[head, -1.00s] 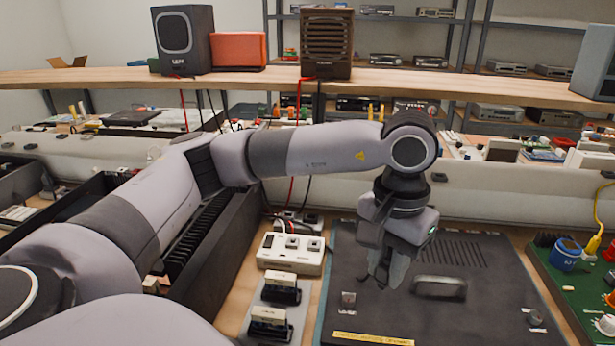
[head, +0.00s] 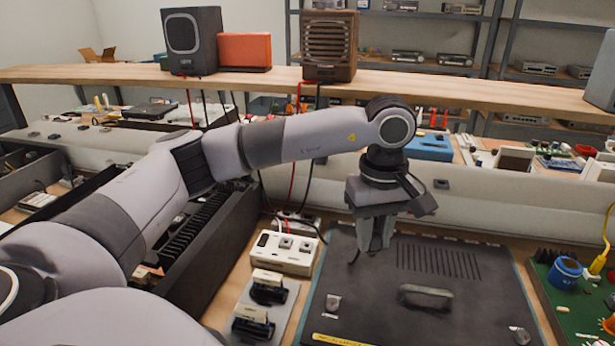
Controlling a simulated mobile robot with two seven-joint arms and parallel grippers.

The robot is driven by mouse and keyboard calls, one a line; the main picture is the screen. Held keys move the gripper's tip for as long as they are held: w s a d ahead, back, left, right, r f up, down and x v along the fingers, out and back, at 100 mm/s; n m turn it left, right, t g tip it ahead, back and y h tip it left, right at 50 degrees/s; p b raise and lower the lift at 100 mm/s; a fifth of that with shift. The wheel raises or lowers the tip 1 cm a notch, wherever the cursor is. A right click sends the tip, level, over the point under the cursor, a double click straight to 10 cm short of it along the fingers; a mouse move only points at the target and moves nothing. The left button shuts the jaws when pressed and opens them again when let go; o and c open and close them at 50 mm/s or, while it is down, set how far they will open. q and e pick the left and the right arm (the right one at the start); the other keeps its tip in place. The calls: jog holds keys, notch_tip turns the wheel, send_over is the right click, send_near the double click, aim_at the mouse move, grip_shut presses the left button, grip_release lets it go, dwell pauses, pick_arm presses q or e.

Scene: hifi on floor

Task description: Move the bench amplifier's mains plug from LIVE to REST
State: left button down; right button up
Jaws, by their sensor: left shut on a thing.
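My left gripper (head: 373,243) is shut, pointing down above the back left part of a dark flat casing with vent slots and a handle (head: 425,297). It seems to hold the mains plug, which the fingers mostly hide; a short dark strand (head: 354,257) curves out below them. A white socket block (head: 283,252) lies left of the gripper, apart from it. In front of that, a grey strip (head: 285,327) carries two black holders with pale tops (head: 268,287). I cannot read LIVE or REST labels. My right gripper is out of view.
A dark finned unit (head: 205,240) stands left of the socket block. Red and black cables (head: 292,180) hang from the wooden shelf (head: 440,83) behind my arm. A green circuit board (head: 575,300) lies at the right. The space above the casing is clear.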

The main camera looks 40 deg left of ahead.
pick_arm(q)
jog(key=w+a+n+p, duration=0.2)
jog(key=w+a+n, duration=0.35)
jog(key=n, duration=1.15)
jog(key=w+a+n+p, duration=0.3)
jog(key=a+n, duration=0.6)
jog(key=n, duration=0.8)
jog(key=shift+s+a+f+n+b, duration=0.1)
jog(key=shift+a+f+n+b, duration=0.35)
jog(key=shift+a+f+n, duration=1.45)
jog(key=shift+s+a+f+n+b, duration=0.1)
jog(key=shift+a+f+n+b, duration=0.5)
jog(key=shift+n, duration=2.45)
jog(key=shift+s+a+f+n+b, duration=0.1)
jog(key=shift+a+f+n+b, duration=0.25)
jog(key=shift+a+f+n, duration=1.55)
jog(key=shift+d+r+n+p, duration=0.4)
jog(key=shift+d+r+n, duration=0.15)
jog(key=shift+r, duration=0.15)
jog(key=shift+f+b, duration=0.3)
jog(key=shift+f, duration=0.7)
jog(key=c, duration=0.8)
grip_release()
jog(key=shift+c, duration=0.2)
